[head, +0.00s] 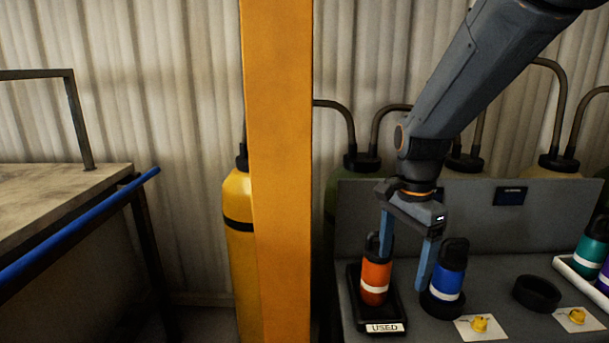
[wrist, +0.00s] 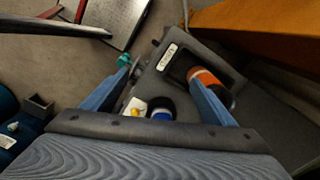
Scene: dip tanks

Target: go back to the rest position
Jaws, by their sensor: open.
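My gripper (head: 404,273) is open, with its blue fingers pointing down over the grey bench; it also shows in the wrist view (wrist: 161,78). Nothing is held between the fingers. An orange bottle (head: 375,284) with a white band and black cap stands upright in the black tray labelled USED (head: 396,318). One finger overlaps its edge in both views; I cannot tell whether they touch. A blue bottle (head: 447,282) with a black cap stands upright just right of the other finger in the head view. In the wrist view, the orange bottle (wrist: 205,78) is partly hidden by a finger.
A yellow post (head: 280,170) stands left of the bench, with a yellow cylinder (head: 239,205) behind it. An empty black ring holder (head: 536,293) and yellow-tagged cards (head: 482,326) lie on the bench. A white rack (head: 580,278) holds teal and purple bottles at right.

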